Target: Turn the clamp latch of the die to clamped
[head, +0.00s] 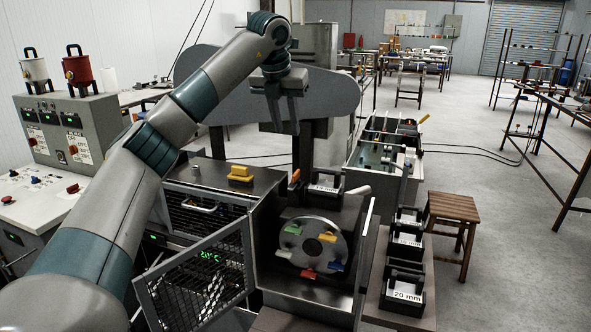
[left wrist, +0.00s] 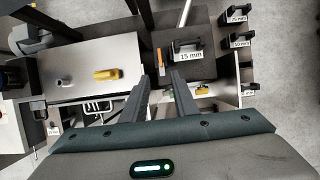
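The die (head: 326,184), a dark block with a handle and a white label, sits in the top of the machine. In the left wrist view the die (left wrist: 187,57) shows a label reading 15 mm. An orange lever (head: 294,178), which looks like the clamp latch, stands upright at the die's left side. The lever also shows in the left wrist view (left wrist: 159,62). My left gripper (head: 284,130) is open and empty, pointing down above the machine, apart from the lever. In its wrist view the fingers (left wrist: 160,79) have a clear gap between them. My right gripper is not in view.
A round plate (head: 312,247) with coloured tabs faces front below the die. A yellow knob (head: 240,173) stands on the housing at left. A mesh door (head: 195,285) hangs open. Spare dies (head: 402,290) stand on a shelf at right.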

